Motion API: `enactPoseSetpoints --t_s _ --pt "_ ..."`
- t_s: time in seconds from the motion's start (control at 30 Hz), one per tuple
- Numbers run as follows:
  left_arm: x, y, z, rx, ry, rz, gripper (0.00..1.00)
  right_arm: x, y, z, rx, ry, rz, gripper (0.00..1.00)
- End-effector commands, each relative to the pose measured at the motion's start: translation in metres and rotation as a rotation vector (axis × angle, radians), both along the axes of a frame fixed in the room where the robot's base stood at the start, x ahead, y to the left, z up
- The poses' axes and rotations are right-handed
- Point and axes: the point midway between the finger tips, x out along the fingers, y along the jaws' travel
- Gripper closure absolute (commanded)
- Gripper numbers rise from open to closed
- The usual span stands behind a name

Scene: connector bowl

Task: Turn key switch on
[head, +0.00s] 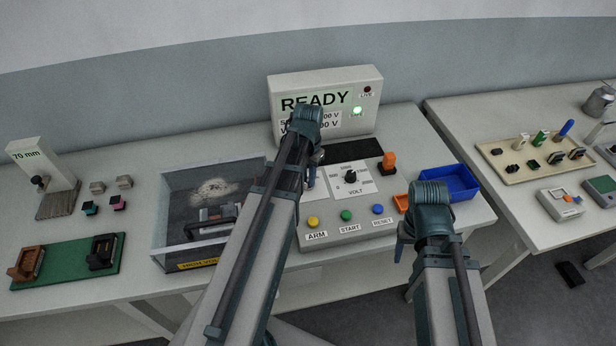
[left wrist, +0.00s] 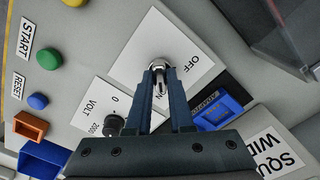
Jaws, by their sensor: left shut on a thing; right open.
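The key switch (left wrist: 158,65) shows in the left wrist view as a round silver lock on a white plate marked OFF, with ON partly covered by a finger. My left gripper (left wrist: 160,72) is shut on its key, one dark blue finger on each side. In the head view my left gripper (head: 317,157) reaches down to the control panel (head: 345,230), and its arm hides most of the switch there. My right gripper (head: 403,247) is open beside the panel's right front corner, holding nothing visible.
The panel carries a VOLT dial (head: 350,177), an orange lever (head: 388,162) and yellow, green and blue buttons. A READY display (head: 325,95) stands behind with a green light lit. A clear-walled box (head: 180,205) is left, a blue tray (head: 462,186) right.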

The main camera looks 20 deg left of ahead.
Motion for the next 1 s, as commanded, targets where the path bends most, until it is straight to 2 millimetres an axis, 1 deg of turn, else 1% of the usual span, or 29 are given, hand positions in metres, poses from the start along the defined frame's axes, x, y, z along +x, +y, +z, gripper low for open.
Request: enactPoseSetpoints --t_s 0.1,0.13,0.2,0.3,0.57,0.73,0.87,1.0 --pt "0.000 0.000 0.000 0.000 0.001 -0.002 1.00 0.000 0.000 0.000 0.000 0.000 0.000 0.43" --pt "0.000 0.000 0.000 0.000 0.001 -0.002 0.78 0.000 0.000 0.000 0.000 0.000 0.000 0.43" --pt "0.000 0.000 0.000 0.000 0.001 -0.001 0.66 0.000 0.000 0.000 0.000 0.000 0.000 0.43" --pt "0.000 0.000 0.000 0.000 0.001 -0.001 0.50 0.000 0.000 0.000 0.000 0.000 0.000 0.43" --pt "0.000 0.000 0.000 0.000 0.000 0.000 0.50 0.000 0.000 0.000 0.000 0.000 0.000 0.43" --pt "0.000 0.000 0.005 0.000 0.000 0.000 0.50 0.000 0.000 0.005 0.000 0.000 0.000 0.43" --pt "0.000 0.000 0.014 0.000 0.000 0.000 0.50 0.000 0.000 0.014 0.000 0.000 0.000 0.43" --pt "0.000 0.000 0.030 0.000 0.000 0.000 0.50 0.000 0.000 0.030 0.000 0.000 0.000 0.43"
